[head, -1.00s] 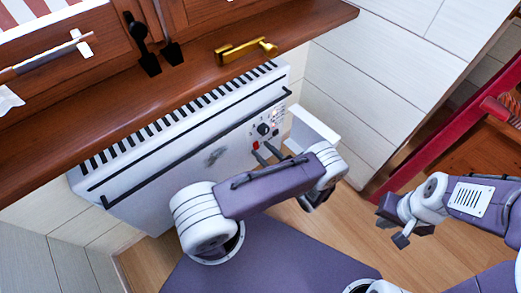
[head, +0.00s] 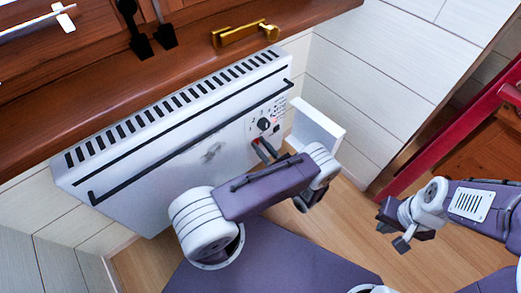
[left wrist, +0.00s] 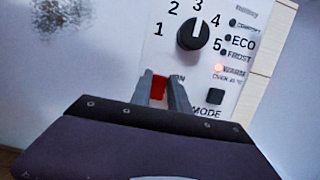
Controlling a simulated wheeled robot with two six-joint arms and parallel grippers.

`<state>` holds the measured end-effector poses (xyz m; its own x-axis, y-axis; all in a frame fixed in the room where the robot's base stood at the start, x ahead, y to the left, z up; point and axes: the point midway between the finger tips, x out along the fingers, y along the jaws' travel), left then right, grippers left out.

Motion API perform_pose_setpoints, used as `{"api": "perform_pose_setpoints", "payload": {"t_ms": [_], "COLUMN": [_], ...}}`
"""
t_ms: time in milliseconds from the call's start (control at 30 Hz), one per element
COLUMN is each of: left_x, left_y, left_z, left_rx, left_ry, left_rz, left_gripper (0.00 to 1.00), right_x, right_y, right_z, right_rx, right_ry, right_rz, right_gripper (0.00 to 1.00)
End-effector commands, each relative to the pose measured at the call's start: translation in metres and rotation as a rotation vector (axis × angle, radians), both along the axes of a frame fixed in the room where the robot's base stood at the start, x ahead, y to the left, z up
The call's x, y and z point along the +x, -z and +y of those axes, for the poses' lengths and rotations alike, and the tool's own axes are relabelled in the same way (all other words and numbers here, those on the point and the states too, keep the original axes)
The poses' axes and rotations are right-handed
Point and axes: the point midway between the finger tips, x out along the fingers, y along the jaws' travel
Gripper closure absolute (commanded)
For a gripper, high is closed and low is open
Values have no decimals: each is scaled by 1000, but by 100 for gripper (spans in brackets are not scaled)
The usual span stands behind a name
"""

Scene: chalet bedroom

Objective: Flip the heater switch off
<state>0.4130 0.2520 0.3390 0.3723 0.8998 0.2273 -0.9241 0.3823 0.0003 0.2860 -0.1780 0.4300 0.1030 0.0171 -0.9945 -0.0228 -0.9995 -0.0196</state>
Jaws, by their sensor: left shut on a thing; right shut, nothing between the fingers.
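The white heater (head: 170,160) hangs on the wall under the wooden sill. Its control panel is at its right end. In the left wrist view the red heater switch (left wrist: 158,88) is beside the "ON" label, below the black dial (left wrist: 194,33). My left gripper (head: 261,146) is at the panel, its two grey fingers (left wrist: 162,88) on either side of the red switch and shut on it. The fingers hide part of the switch, so its tilt is unclear. My right gripper (head: 393,228) is shut and empty, away from the heater at the right.
A red light (left wrist: 218,68) glows beside "WARM", and a black button (left wrist: 215,96) sits above "MODE". A white box (head: 318,125) juts out right of the panel. The wooden sill (head: 110,100) overhangs the heater. A red frame (head: 440,140) stands at the right.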

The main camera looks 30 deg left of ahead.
Motion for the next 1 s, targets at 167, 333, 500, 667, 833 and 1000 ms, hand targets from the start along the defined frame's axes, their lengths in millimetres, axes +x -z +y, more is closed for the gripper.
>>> {"api": "perform_pose_setpoints", "payload": {"t_ms": [167,333,500,667,833,1000], "left_x": [0,0,0,0,0,-3], "left_y": [9,5,5,5,4,6], "left_z": [-1,-1,-1,-1,-1,-8], "left_rx": [107,126,126,125,125,125], "left_ry": [0,1,1,1,0,2], "left_rz": [-44,-53,-52,-51,-52,-52], "left_gripper": [100,100,100,56,56,56], "right_x": [0,0,0,0,0,0], "right_y": [28,27,27,27,27,23], "right_z": [0,0,0,0,0,0], "right_rx": [0,0,0,0,0,0], "right_ry": [0,0,0,0,0,0], "right_rz": [0,0,0,0,0,0], "right_gripper": [100,100,100,100,100,100]}}
